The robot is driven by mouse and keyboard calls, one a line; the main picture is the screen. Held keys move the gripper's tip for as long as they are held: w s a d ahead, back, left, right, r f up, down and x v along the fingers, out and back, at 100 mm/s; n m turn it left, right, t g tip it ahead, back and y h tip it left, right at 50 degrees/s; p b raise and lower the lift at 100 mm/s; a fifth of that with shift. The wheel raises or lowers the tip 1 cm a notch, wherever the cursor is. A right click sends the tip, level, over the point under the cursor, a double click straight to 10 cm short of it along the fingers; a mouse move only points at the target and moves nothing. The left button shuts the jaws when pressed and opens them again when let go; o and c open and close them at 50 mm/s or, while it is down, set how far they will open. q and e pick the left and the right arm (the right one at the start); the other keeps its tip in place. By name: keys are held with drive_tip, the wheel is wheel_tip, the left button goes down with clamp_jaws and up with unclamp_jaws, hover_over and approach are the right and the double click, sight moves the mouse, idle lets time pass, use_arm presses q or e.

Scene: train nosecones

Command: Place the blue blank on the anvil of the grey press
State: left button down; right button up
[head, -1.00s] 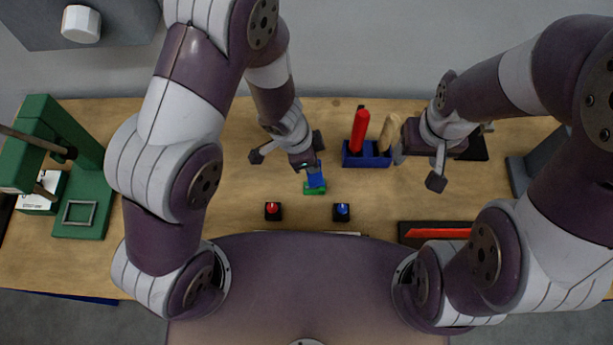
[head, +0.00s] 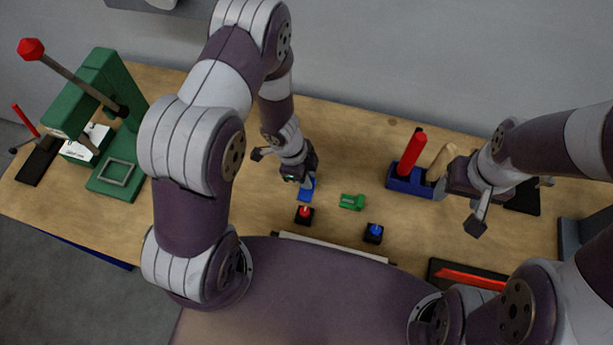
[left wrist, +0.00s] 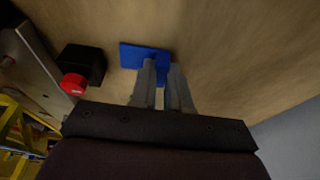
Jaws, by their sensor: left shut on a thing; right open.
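The blue blank (head: 306,189) is a flat blue piece just above or at the wooden table, near the middle of the head view. My left gripper (head: 303,180) is shut on it from above. In the left wrist view the blank (left wrist: 134,55) sticks out to the left of the fingertips (left wrist: 163,64). A grey block (head: 584,236) is cut by the right edge of the head view; I cannot tell whether it is the grey press, and no anvil shows on it. My right gripper (head: 459,203) is open and empty over the right side of the table.
A green press (head: 110,130) with a red-knobbed lever stands at the left. A green piece (head: 352,202), a red button (head: 305,214) and a blue button (head: 374,233) are near the blank. A blue holder (head: 412,184) with red and tan handles stands behind my right gripper.

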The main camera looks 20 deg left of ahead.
use_arm(q)
drive_tip(key=shift+f, duration=0.1)
drive_tip(key=c, duration=1.1)
unclamp_jaws()
